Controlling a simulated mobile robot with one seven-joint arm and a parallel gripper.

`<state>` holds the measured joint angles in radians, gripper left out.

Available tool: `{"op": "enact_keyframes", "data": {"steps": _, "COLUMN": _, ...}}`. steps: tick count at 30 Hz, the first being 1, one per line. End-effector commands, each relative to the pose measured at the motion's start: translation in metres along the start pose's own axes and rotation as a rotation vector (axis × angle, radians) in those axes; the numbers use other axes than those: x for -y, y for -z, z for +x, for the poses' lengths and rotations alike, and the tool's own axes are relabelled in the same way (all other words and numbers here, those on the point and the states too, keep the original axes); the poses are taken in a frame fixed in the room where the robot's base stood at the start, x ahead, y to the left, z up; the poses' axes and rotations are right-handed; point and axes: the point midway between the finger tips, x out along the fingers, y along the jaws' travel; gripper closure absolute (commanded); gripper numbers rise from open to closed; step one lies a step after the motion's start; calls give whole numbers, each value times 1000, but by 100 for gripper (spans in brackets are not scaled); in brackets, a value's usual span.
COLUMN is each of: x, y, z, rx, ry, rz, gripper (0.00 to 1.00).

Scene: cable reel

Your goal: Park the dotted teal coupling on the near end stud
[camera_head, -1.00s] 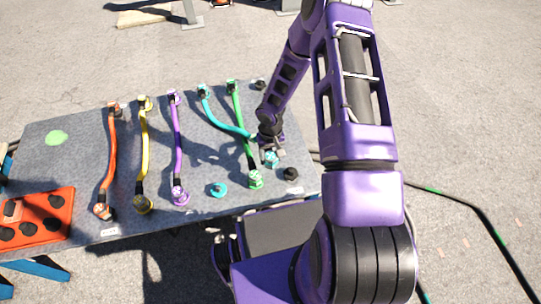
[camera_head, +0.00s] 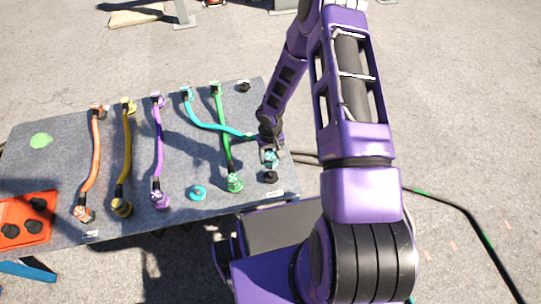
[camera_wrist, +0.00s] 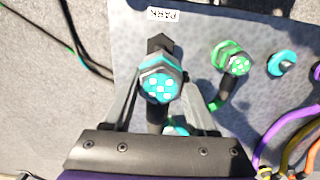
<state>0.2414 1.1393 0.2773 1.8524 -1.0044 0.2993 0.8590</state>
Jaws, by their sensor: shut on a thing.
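My gripper (camera_head: 270,150) is shut on the dotted teal coupling (camera_wrist: 158,85), the white-dotted end of the teal cable (camera_head: 212,127). In the wrist view the coupling sits between the two fingers, its dotted face toward the camera. The near end stud (camera_head: 271,177) is black and stands by the table's near right corner. In the head view the coupling (camera_head: 271,157) is just beyond the stud. In the wrist view the stud (camera_wrist: 160,44) shows just above the coupling, near the PARK label (camera_wrist: 161,15). I cannot tell whether they touch.
The dotted green coupling (camera_head: 235,183) is close by on the left, then an empty teal socket (camera_head: 198,193). Purple (camera_head: 159,155), yellow (camera_head: 126,160) and orange (camera_head: 94,160) cables lie further left. A far stud (camera_head: 243,87) is at the back right. A red tray (camera_head: 40,198) is front left.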

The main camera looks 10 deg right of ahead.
Motion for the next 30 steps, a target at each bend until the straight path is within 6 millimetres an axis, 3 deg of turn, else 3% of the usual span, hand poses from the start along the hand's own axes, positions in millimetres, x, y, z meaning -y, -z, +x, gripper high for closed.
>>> {"op": "enact_keyframes", "data": {"steps": 18, "x": 0, "y": 0, "z": 72, "rx": 0, "ry": 0, "rz": 2, "gripper": 100}}
{"op": "enact_keyframes", "data": {"steps": 30, "x": 0, "y": 0, "z": 81, "rx": -1, "ry": 0, "rz": 1, "gripper": 100}}
